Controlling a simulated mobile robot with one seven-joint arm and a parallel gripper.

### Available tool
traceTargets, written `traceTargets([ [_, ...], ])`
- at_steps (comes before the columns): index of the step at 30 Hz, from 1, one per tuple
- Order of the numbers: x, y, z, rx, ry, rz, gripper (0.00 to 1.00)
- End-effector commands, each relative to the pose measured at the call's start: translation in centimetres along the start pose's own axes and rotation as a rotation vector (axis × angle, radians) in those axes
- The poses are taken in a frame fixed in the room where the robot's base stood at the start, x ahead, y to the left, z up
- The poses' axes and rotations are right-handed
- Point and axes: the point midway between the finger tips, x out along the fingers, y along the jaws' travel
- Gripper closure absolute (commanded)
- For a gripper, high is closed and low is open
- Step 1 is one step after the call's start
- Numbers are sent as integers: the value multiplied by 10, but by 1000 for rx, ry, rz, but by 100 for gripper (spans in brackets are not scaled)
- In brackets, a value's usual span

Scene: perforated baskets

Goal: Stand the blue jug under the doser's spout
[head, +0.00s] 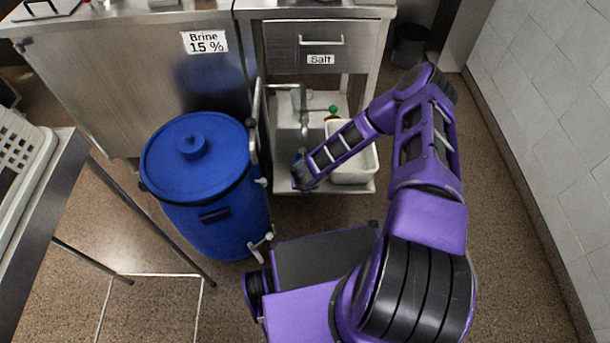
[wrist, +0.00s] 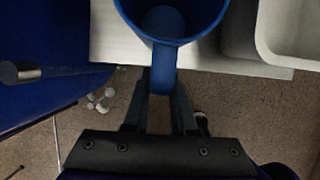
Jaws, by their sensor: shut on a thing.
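The blue jug (wrist: 195,24) shows in the wrist view from above, open and looking empty, with its handle toward my gripper (wrist: 162,103). My gripper's two fingers are shut on the handle. In the head view only a small blue bit of the jug (head: 299,155) shows, mostly hidden by my gripper (head: 300,172). The doser's grey spout (head: 304,124) hangs down above the low white shelf (head: 286,170), just above and beside the jug in the picture. I cannot tell whether the jug touches the shelf or is exactly under the spout.
A white tub (head: 352,173) stands on the shelf to the right, with a green-topped thing (head: 333,111) behind it. A large blue barrel (head: 215,213) stands close on the left. The salt drawer (head: 318,46) is above. A tiled wall (head: 550,100) bounds the right.

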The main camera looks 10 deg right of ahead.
Motion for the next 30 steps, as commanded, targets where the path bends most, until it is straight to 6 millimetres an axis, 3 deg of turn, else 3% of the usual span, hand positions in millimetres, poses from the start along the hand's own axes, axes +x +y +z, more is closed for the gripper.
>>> traceTargets([
  [7,9,0,22,-1,-1,0,100],
  [13,22,0,54,0,-3,0,100],
  [17,35,0,46,-1,2,1,100],
  [27,38,0,45,-2,1,0,100],
  [28,36,0,46,-2,1,0,70],
  [30,36,0,46,-2,1,0,58],
])
